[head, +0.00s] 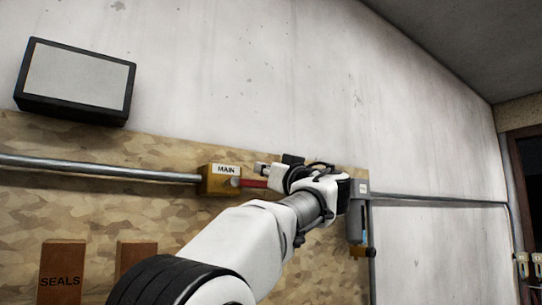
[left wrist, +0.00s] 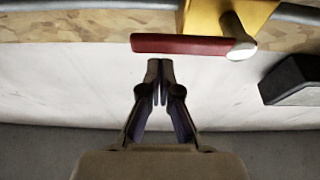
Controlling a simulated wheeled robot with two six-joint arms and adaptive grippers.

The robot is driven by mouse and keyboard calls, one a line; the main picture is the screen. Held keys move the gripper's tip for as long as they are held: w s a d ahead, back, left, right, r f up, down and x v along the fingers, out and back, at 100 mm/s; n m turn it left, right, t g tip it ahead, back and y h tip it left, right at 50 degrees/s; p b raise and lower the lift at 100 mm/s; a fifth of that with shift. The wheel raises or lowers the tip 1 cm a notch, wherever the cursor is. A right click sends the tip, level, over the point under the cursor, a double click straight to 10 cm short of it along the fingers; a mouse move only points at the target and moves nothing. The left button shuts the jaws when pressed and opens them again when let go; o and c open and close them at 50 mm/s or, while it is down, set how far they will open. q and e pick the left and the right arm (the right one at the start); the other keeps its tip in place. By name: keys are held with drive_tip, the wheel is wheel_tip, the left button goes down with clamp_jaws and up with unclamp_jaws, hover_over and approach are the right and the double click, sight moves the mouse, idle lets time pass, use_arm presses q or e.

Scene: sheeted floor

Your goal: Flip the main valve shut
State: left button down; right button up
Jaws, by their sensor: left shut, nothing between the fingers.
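The main valve is a yellow block (head: 219,181) on the wall pipe, labelled MAIN. Its red lever (head: 253,183) lies level, running right from the pivot in line with the pipe. My left gripper (head: 262,168) is shut and empty, at the lever and slightly above it in the head view; the gripper covers the lever's right end there. In the left wrist view the whole red lever (left wrist: 180,44) and the yellow body (left wrist: 228,14) show at the top. The shut fingertips (left wrist: 160,66) point at the lever's middle, with a small gap in the picture. My right gripper is out of view.
The metal pipe (head: 100,170) runs left from the valve along a camouflage-patterned board. A dark-framed panel (head: 75,82) hangs at upper left. A grey unit (head: 357,212) sits right of my gripper. Brown blocks (head: 62,272), one marked SEALS, are at lower left.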

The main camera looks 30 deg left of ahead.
use_arm(q)
drive_tip(key=shift+d+f, duration=0.35)
drive_tip(key=shift+f, duration=0.4)
drive_tip(key=shift+a, duration=0.2)
drive_tip(key=shift+f, duration=0.1)
